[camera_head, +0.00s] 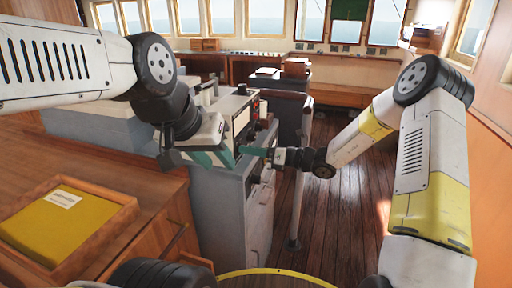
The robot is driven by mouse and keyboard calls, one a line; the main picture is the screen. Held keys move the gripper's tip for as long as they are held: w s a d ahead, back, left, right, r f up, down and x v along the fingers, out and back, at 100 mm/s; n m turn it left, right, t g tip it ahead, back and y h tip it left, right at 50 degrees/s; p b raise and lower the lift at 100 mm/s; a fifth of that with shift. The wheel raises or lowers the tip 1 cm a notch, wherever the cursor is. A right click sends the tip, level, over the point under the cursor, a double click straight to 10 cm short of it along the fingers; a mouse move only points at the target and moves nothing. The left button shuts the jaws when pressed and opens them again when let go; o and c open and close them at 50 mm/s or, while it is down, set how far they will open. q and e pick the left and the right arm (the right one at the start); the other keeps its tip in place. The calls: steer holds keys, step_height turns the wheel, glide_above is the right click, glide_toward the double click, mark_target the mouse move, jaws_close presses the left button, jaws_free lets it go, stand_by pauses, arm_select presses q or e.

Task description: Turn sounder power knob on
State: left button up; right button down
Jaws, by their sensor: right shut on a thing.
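The sounder (237,114) is a pale box with a dark-edged front panel, standing on the grey console in the middle of the head view. Its front faces right and I see it at a steep angle. My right gripper (245,151) comes in from the right with teal fingers shut at the lower front of the sounder. The knob between the fingertips is too small and covered to make out. My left gripper (212,160) hangs over the console's near side, with its teal fingers spread apart and nothing seen between them.
A grey console cabinet (226,205) supports the sounder. At the lower left is a wooden desk with a yellow folder (52,222) in a tray. A dark chair (290,108) stands behind. The plank floor (335,215) to the right is clear.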

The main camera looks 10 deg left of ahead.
steer(key=m, duration=0.5)
steer(key=shift+w+d+m, duration=0.1)
steer(key=shift+m, duration=0.2)
stand_by(0.4)
steer(key=c, duration=1.1)
jaws_free()
steer(key=shift+c, duration=0.2)
steer(key=v, duration=0.7)
steer(key=shift+d, duration=0.4)
